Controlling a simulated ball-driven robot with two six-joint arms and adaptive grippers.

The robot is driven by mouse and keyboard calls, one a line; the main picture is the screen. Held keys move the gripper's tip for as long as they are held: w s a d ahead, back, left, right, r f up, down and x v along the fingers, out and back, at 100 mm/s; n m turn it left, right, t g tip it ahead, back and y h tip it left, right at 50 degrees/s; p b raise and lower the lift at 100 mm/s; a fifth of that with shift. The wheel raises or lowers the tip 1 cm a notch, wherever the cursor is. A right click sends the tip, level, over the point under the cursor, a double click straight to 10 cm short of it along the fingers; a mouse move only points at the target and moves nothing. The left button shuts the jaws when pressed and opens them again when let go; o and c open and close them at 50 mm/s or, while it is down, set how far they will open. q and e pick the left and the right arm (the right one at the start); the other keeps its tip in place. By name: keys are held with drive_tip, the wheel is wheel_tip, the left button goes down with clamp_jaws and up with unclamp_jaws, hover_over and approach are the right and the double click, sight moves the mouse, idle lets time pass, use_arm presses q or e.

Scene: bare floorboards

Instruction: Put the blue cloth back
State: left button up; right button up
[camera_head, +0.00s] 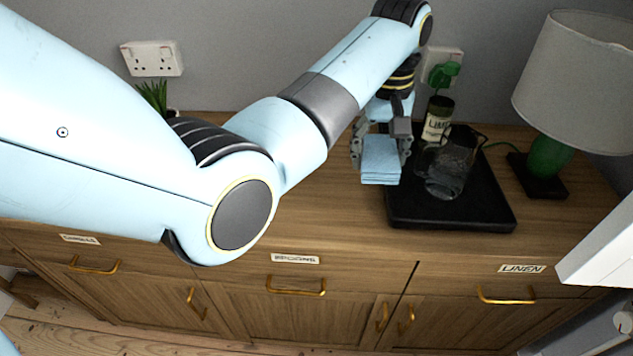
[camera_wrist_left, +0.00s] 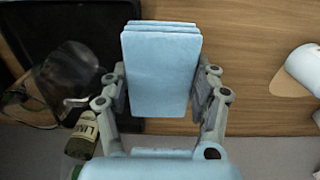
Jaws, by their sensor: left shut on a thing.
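The blue cloth (camera_head: 381,160) is a folded, pale blue stack at the left edge of the black tray in the head view. My left gripper (camera_head: 382,148) is shut on it, one finger on each side. In the left wrist view the cloth (camera_wrist_left: 160,75) hangs between the fingers (camera_wrist_left: 160,88), its folded layers showing at the far edge. I cannot tell whether its lower edge touches the sideboard top. The sideboard's linen drawer (camera_head: 522,280), labelled LINEN, is shut at the right. My right gripper is not in view.
A black tray (camera_head: 455,218) holds a clear glass jug (camera_head: 445,170), with a dark bottle (camera_head: 437,120) at its back. A lamp (camera_head: 575,80) stands at the right, a plant (camera_head: 155,97) at the back left. Another labelled drawer (camera_head: 295,275) is shut. The front middle of the top is clear.

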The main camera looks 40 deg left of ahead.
use_arm(q)
drive_tip(key=p, duration=0.1)
hover_over(317, 192)
drive_tip(key=f, duration=0.6)
drive_tip(key=shift+d+f, duration=0.25)
drive_tip(key=shift+a+f, duration=0.15)
drive_tip(key=shift+a, duration=0.05)
wheel_tip(317, 192, down, 4)
drive_tip(key=o, duration=1)
drive_tip(key=shift+o, duration=0.6)
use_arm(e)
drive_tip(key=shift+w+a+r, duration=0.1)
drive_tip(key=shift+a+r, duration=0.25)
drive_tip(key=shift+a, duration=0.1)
use_arm(q)
wheel_tip(317, 192, up, 12)
drive_tip(key=shift+p, duration=0.3)
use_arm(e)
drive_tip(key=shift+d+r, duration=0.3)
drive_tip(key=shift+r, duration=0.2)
